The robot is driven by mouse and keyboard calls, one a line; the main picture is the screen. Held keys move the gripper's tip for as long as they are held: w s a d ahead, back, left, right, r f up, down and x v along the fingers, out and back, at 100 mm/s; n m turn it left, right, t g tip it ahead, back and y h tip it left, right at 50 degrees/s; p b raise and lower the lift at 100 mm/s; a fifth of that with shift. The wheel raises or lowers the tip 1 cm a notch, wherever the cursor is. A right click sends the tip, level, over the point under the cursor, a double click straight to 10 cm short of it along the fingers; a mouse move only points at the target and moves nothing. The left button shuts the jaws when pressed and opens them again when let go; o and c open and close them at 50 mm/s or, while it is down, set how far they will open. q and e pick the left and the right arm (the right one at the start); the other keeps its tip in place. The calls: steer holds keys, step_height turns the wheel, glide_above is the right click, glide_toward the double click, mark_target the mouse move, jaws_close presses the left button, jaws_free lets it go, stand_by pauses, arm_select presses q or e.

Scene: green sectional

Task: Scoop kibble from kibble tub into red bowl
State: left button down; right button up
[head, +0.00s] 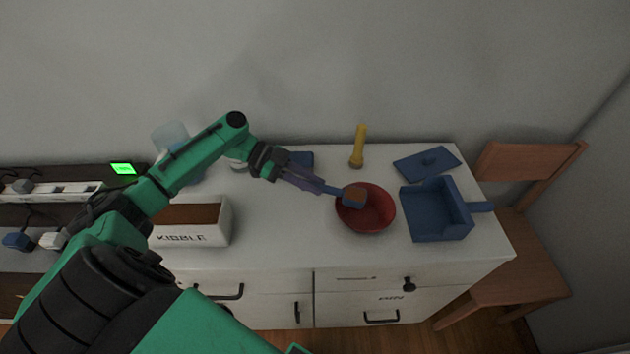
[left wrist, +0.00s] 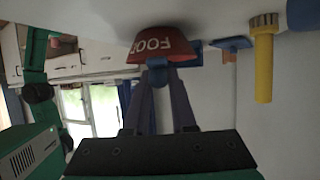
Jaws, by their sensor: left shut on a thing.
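The red bowl (head: 377,217) stands on the white cabinet top, right of centre in the head view. It also shows in the left wrist view (left wrist: 161,42), with white lettering on its side. My left gripper (head: 322,187) is shut on a blue scoop (head: 354,195), whose head is over the left rim of the bowl and shows brown inside. The scoop also shows in the left wrist view (left wrist: 158,63). The white kibble tub (head: 217,229), labelled KIBBLE and brown inside, stands at the cabinet's left. My right gripper is not in view.
A blue dustpan-like tray (head: 436,222) stands right of the bowl, with a flat blue lid-like piece (head: 427,163) behind it. A wooden chair (head: 528,240) is at the right. Bare cabinet top lies between tub and bowl.

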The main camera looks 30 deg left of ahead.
mark_target(320, 185)
arm_select(q)
steer(key=shift+w+d+r+g+y+p, duration=0.1)
steer(key=shift+d+r+g+y+p, duration=0.2)
steer(key=shift+r+y+p, duration=1.05)
steer(key=shift+w+d+r+g+y+p, duration=0.15)
steer(key=shift+d+r+y+p, duration=0.25)
steer(key=shift+r+p, duration=1.1)
steer(key=shift+d+r+g+y+p, duration=0.25)
steer(key=shift+r+y+p, duration=0.5)
steer(key=shift+p, duration=1.4)
steer(key=shift+f+b, duration=0.3)
steer(key=shift+f, duration=0.2)
steer(key=shift+a, duration=0.1)
